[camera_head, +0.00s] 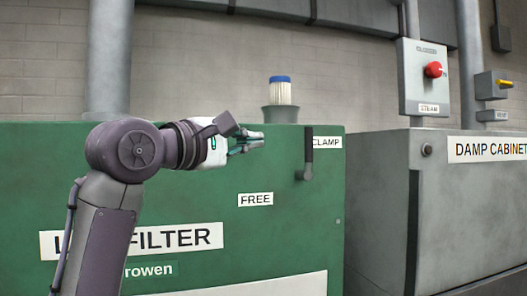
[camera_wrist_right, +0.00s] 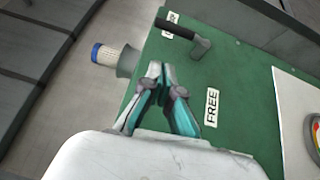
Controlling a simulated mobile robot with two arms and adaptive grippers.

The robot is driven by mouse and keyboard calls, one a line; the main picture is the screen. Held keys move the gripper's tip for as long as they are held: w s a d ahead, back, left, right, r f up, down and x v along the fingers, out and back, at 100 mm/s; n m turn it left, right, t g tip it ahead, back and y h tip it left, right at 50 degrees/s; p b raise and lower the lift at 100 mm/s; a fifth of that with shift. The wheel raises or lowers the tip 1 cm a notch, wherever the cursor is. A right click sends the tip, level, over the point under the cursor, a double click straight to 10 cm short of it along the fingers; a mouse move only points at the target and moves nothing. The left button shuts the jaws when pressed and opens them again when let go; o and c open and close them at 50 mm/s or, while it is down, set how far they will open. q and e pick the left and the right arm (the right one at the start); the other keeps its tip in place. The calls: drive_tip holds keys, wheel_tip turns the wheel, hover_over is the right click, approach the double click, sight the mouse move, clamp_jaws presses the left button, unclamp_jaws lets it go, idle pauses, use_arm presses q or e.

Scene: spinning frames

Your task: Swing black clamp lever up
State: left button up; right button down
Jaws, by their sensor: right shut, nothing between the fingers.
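The black clamp lever (camera_head: 308,146) is on the front of the green lint filter cabinet (camera_head: 200,200), near its upper right edge. Its black grip points upward from a grey pivot, beside the CLAMP label (camera_head: 327,142). The lever also shows in the wrist view (camera_wrist_right: 175,29), with its grip running toward the CLAMP label (camera_wrist_right: 172,18). My right gripper (camera_head: 262,140) is shut and empty, to the left of the lever and apart from it. Its closed fingertips (camera_wrist_right: 160,72) point toward the lever side in the wrist view. My left gripper is not in view.
A FREE label (camera_head: 255,199) is below and left of the lever. A white filter with a blue cap (camera_head: 280,90) stands in a grey holder (camera_head: 280,115) at the cabinet top. The grey damp cabinet (camera_head: 380,210) stands to the right, below a steam box with a red knob (camera_head: 433,70).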

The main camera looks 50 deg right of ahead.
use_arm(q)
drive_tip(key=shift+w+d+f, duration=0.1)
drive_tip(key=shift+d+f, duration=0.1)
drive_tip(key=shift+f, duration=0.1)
use_arm(e)
drive_tip(key=shift+w+a+f, duration=0.1)
drive_tip(key=shift+w+a, duration=0.25)
drive_tip(key=shift+a, duration=0.2)
drive_tip(key=shift+w+a, duration=0.3)
drive_tip(key=shift+a, duration=0.2)
